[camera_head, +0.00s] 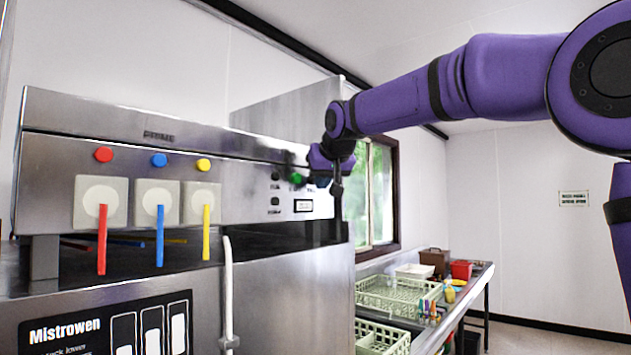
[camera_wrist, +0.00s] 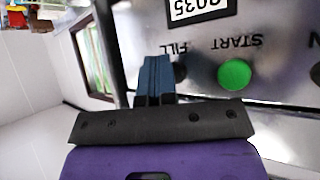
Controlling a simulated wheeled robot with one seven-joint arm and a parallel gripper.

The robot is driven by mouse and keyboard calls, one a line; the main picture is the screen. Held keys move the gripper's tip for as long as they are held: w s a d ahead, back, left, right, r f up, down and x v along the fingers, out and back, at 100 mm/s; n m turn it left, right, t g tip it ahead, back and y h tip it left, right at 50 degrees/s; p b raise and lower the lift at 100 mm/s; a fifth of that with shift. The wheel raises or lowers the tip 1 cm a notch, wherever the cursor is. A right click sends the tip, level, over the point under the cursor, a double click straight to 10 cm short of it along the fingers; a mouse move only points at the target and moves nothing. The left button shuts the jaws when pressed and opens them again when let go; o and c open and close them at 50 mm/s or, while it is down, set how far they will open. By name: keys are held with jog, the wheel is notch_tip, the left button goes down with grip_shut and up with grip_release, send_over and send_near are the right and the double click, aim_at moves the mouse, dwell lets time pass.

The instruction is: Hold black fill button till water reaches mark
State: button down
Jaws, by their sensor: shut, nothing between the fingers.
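My gripper (camera_wrist: 155,62) is shut and empty, its dark fingers pointing at the steel control panel. In the wrist view, which is upside down, the black fill button (camera_wrist: 180,72) shows as a dark round edge just right of the fingers, by the "FILL" label. The fingers hide part of it, and I cannot tell whether they touch or press it. In the head view my gripper (camera_head: 337,185) is at the panel's right end and covers the fill button. No water or water mark can be made out.
A green START button (camera_wrist: 234,74) sits close beside the fill button; it also shows in the head view (camera_head: 295,178). Red (camera_head: 102,240), blue (camera_head: 160,236) and yellow (camera_head: 206,232) levers hang to the left. A pale green rack (camera_head: 395,297) stands on the right-hand counter.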

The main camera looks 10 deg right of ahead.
jog(key=shift+s, duration=0.1)
dwell(0.4)
jog(key=shift+s+d, duration=0.5)
jog(key=shift+s, duration=0.1)
jog(key=s+d, duration=0.1)
jog(key=s, duration=0.1)
jog(key=s+d, duration=0.2)
dwell(0.5)
dwell(0.3)
jog(key=s+d+f+g, duration=0.2)
jog(key=s+d+f, duration=0.1)
jog(key=s+f, duration=1)
jog(key=s+d+f+m+g+h, duration=0.1)
jog(key=s+d+f+g, duration=0.2)
jog(key=s+f, duration=1.1)
jog(key=s, duration=0.8)
jog(key=shift+s+g, duration=0.25)
jog(key=shift+g, duration=0.05)
